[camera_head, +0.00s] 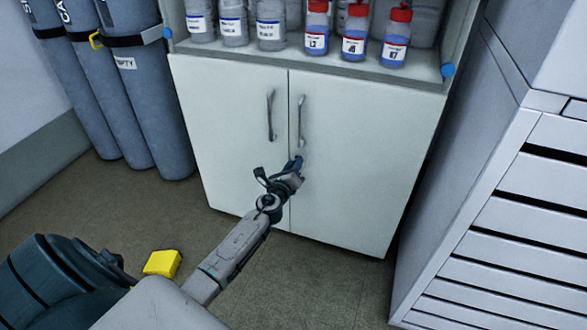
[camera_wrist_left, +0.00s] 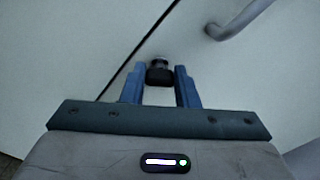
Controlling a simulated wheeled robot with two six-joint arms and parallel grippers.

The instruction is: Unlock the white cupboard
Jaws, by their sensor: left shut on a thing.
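The white cupboard (camera_head: 350,190) stands ahead with both doors closed and two vertical bar handles near the centre seam. My left gripper (camera_head: 297,165) is at the right door, beside the seam and just below the handles. In the left wrist view its blue fingers (camera_wrist_left: 160,80) are shut on a small black piece, seemingly a key head (camera_wrist_left: 159,75). A round metal lock (camera_wrist_left: 158,62) shows just beyond it on the door, in line with it. The fingers hide how far the key is in the lock. My right gripper is not in view.
Bottles with red caps (camera_head: 353,32) and grey ones stand on the open shelf above the doors. Gas cylinders (camera_head: 130,90) stand at the left. A grey drawer cabinet (camera_head: 500,240) stands close at the right. A yellow block (camera_head: 163,262) shows near the floor.

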